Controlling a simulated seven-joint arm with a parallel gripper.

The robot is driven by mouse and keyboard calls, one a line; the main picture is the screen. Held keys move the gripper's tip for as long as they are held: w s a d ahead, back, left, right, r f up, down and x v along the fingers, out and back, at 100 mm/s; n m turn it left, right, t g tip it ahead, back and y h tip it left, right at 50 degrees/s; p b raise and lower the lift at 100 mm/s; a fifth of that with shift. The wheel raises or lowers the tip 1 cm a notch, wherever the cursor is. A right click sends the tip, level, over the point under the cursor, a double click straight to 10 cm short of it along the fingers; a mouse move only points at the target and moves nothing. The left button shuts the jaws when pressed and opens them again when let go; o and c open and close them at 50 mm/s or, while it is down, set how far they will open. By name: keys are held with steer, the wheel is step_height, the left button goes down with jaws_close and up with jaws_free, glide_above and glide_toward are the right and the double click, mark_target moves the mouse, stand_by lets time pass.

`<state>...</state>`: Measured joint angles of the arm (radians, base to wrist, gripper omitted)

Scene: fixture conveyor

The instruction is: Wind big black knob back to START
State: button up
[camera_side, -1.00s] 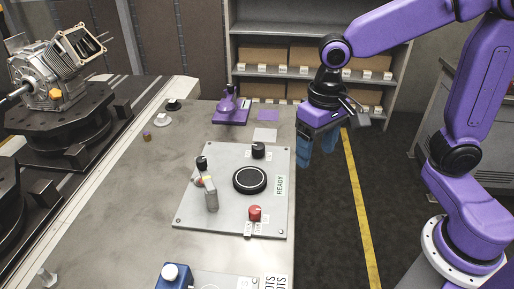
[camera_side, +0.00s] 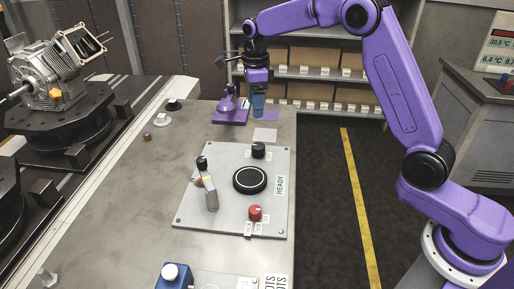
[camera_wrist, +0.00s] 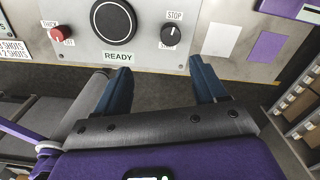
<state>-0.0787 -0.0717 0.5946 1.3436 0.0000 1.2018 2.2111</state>
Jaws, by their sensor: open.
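A black knob (camera_side: 258,150) stands at the back of the light grey panel (camera_side: 190,218). In the wrist view the knob (camera_wrist: 171,35) has a STOP label above it and another label below it that is hard to read. A larger round black disc with a white ring (camera_side: 250,180) lies in the panel's middle, next to a READY label; the disc (camera_wrist: 113,20) is cut by the wrist view's top edge. My gripper (camera_side: 258,105) is open and empty above the back of the table, behind the knob. Its blue fingers (camera_wrist: 162,84) are spread wide in the wrist view.
The panel also carries a red knob (camera_side: 255,213) and a grey lever (camera_side: 211,195) with a black top. A purple fixture (camera_side: 231,112) stands close to my gripper, left of it. A blue box with a white button (camera_side: 173,275) sits at the front. Shelves (camera_side: 320,75) rise behind.

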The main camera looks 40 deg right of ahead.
mark_target(257, 145)
steer(key=f, duration=0.6)
steer(key=w+d+f+m, duration=0.1)
steer(key=f, duration=0.5)
steer(key=f+m, duration=0.1)
steer(key=f, duration=0.5)
steer(key=shift+w+d, duration=0.3)
steer(key=shift+d, duration=0.05)
steer(key=c, duration=1)
